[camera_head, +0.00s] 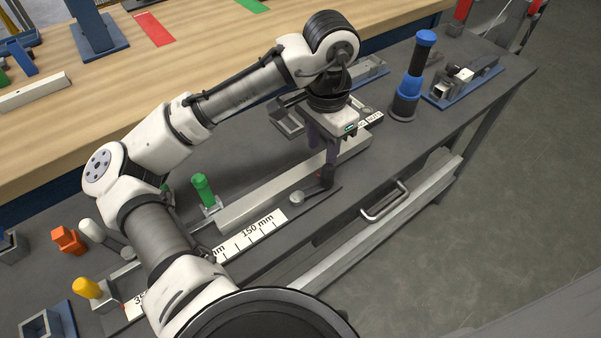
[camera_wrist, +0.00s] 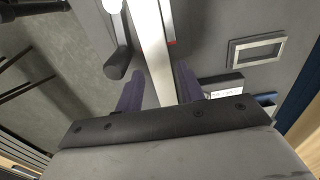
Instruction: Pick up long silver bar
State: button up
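The long silver bar (camera_head: 255,198) lies on the grey workbench, running from beside the green-handled piece toward the back right. My gripper (camera_head: 323,155) points down over the far part of the bar. In the wrist view the bar (camera_wrist: 153,45) runs between the two dark purple fingers of my gripper (camera_wrist: 158,88). The fingers are spread, one on each side of the bar. A gap shows at the left finger; contact at the right finger is unclear. The bar's near end in the wrist view is hidden behind the gripper body.
A dark-handled tool with a round silver head (camera_head: 298,198) lies close beside the bar. A green-handled piece (camera_head: 203,190) stands near its left part. A printed scale (camera_head: 250,235) lies in front. A blue-black tool (camera_head: 410,80) stands at right. A drawer handle (camera_head: 385,202) juts out in front.

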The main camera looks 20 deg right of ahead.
aim_at(322, 159)
notch_tip(322, 159, down, 3)
jog(key=shift+f, duration=0.15)
grip_shut()
dwell(0.4)
